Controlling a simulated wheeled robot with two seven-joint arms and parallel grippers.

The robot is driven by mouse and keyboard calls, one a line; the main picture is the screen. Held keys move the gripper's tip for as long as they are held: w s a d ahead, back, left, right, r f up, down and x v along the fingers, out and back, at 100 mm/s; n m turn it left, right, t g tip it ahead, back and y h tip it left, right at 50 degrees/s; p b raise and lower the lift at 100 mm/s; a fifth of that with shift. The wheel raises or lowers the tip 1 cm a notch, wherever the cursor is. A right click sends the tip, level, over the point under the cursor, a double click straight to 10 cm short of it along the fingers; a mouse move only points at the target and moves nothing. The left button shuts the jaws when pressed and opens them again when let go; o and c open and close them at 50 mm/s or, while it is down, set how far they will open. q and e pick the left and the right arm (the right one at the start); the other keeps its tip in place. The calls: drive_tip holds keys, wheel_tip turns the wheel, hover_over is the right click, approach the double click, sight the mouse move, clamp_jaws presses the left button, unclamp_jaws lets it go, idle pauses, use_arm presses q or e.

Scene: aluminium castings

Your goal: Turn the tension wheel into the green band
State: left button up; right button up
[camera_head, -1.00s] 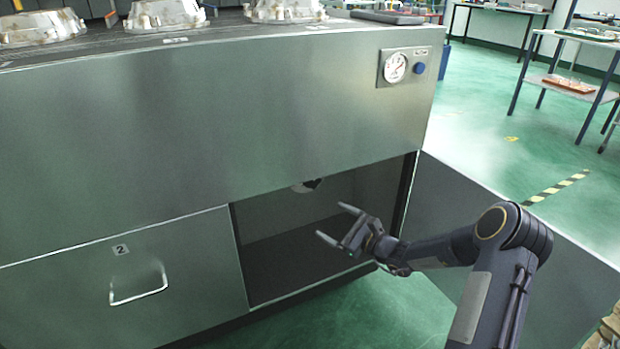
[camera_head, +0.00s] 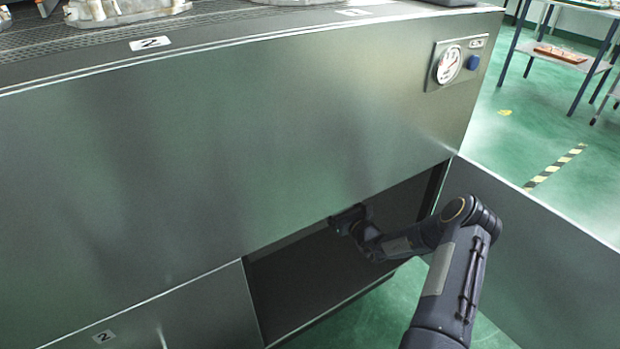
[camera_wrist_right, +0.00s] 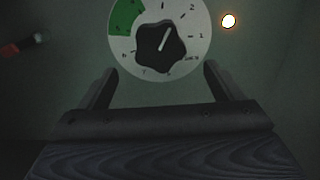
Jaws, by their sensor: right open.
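The tension wheel (camera_wrist_right: 161,48) is a dark lobed knob on a white round dial (camera_wrist_right: 196,58) with numbers. The green band (camera_wrist_right: 126,18) covers the dial's upper left part. The pale pointer line on the wheel leans up and slightly right, outside the band. My right gripper (camera_wrist_right: 160,75) is open, its fingers on either side below the wheel, with nothing between them. In the head view my right arm reaches into the open compartment (camera_head: 310,285) under the cabinet, and its fingertips are hidden there. The wheel is hidden in that view. My left gripper is not in view.
The cabinet's front panel (camera_head: 240,150) hangs over the opening. A gauge (camera_head: 448,65) with a blue button (camera_head: 473,62) sits at its upper right. An open door panel (camera_head: 540,245) stands right of my arm. In the wrist view a lit lamp (camera_wrist_right: 229,21) is right of the dial.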

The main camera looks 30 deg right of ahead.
drive_tip(key=w+b, duration=0.1)
drive_tip(key=w, duration=0.4)
drive_tip(key=w+b, duration=0.1)
drive_tip(key=w, duration=0.1)
drive_tip(key=shift+w+a+f+b, duration=0.1)
drive_tip(key=shift+w+a+b, duration=0.2)
drive_tip(key=shift+b, duration=0.05)
drive_tip(key=shift+w, duration=0.45)
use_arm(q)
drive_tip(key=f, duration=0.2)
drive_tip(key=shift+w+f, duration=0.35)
use_arm(e)
drive_tip(key=shift+c, duration=0.4)
drive_tip(key=c, duration=0.9)
